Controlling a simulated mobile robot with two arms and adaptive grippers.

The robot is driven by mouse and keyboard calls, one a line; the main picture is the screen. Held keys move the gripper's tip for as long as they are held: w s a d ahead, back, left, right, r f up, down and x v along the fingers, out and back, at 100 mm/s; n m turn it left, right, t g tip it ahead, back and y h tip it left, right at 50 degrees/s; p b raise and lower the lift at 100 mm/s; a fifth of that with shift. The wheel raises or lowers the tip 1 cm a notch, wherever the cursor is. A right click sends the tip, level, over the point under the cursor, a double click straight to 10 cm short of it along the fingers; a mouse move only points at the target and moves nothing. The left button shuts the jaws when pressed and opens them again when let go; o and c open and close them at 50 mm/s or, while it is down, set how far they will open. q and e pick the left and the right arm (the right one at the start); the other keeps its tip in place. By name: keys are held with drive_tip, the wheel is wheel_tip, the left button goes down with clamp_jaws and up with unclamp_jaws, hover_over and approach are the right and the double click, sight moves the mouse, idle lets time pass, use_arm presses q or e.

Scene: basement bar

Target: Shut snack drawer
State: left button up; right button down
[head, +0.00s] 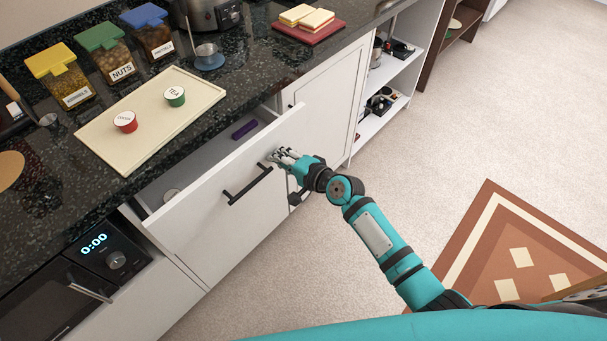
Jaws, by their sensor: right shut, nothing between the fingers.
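The snack drawer (205,216) is a white drawer under the dark counter, and it stands partly open. Its front has a dark bar handle (247,186). My right gripper (273,157) is shut and empty, close to the drawer front to the upper right of the handle. I cannot tell whether it touches the front. My left gripper is not in view.
The speckled counter (45,198) holds a cream tray (112,163) with a red and a green capsule, several lidded jars, and a red board (309,31) with sandwiches. A microwave (95,262) sits lower left. Open shelves (402,67) stand right of the cabinets.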

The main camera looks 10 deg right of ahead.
drive_tip(key=w+a, duration=0.2)
drive_tip(key=w+a+b, duration=0.1)
drive_tip(key=w+a, duration=0.1)
drive_tip(key=w, duration=0.1)
drive_tip(key=w+a+b, duration=0.1)
drive_tip(key=w, duration=0.1)
drive_tip(key=shift+w+a+f, duration=0.15)
drive_tip(key=shift+w+a, duration=0.05)
drive_tip(key=shift+a, duration=0.2)
drive_tip(key=shift+w+a+r+b, duration=0.2)
drive_tip(key=shift+w+b, duration=0.1)
drive_tip(key=shift+b, duration=0.05)
drive_tip(key=shift+f, duration=0.1)
